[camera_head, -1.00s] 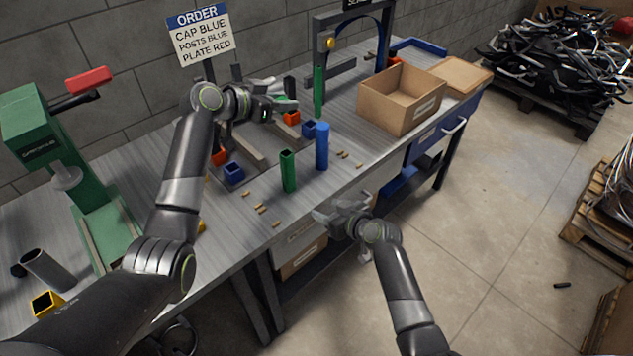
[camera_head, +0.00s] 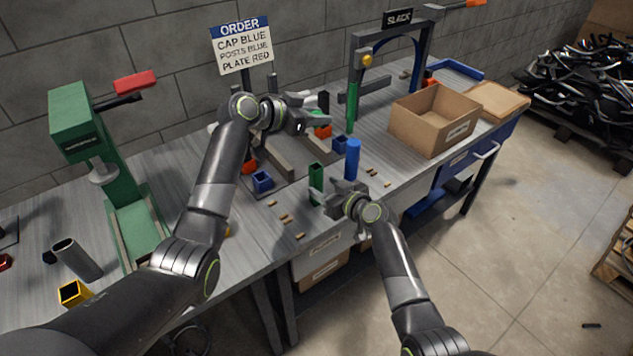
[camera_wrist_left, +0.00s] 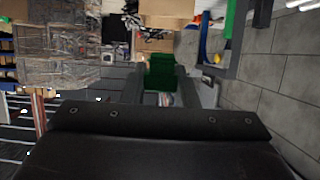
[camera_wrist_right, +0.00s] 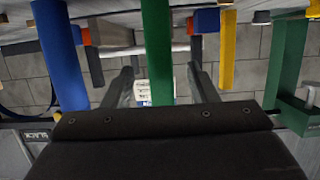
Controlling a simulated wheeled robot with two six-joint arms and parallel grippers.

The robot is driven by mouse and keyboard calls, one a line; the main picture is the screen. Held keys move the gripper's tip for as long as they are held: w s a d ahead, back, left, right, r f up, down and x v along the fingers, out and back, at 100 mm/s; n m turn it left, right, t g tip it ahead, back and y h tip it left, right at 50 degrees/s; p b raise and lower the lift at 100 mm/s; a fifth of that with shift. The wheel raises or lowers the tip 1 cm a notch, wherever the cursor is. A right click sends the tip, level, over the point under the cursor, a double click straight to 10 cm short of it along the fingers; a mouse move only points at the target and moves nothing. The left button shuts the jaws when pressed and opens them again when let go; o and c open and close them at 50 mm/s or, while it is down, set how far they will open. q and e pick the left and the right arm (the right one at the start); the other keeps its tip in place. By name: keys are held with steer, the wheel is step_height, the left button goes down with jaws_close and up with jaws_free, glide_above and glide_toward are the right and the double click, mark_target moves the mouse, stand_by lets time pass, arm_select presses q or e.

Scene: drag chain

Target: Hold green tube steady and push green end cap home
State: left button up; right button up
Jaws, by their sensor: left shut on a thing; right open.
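The green tube (camera_head: 316,186) stands upright near the bench's front edge, with an open top. My right gripper (camera_head: 332,198) is open beside it, level with its lower part. In the right wrist view, the green tube (camera_wrist_right: 157,50) shows upright between the spread fingers, and contact cannot be told. My left gripper (camera_head: 312,117) is above the bench behind the tube, shut on a green piece (camera_wrist_left: 160,72), which looks like the green end cap. In the head view the fingers hide most of this piece.
A blue tube (camera_head: 353,160) stands just right of the green tube. A blue square piece (camera_head: 262,181) and loose brass-coloured pins (camera_head: 285,218) lie to the left. A cardboard box (camera_head: 432,122) is at right, a green press (camera_head: 90,140) at left.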

mark_target(319, 184)
steer(key=shift+x, duration=2.5)
steer(key=c, duration=1.1)
arm_select(q)
step_height(319, 184, down, 10)
steer(key=shift+r, duration=0.1)
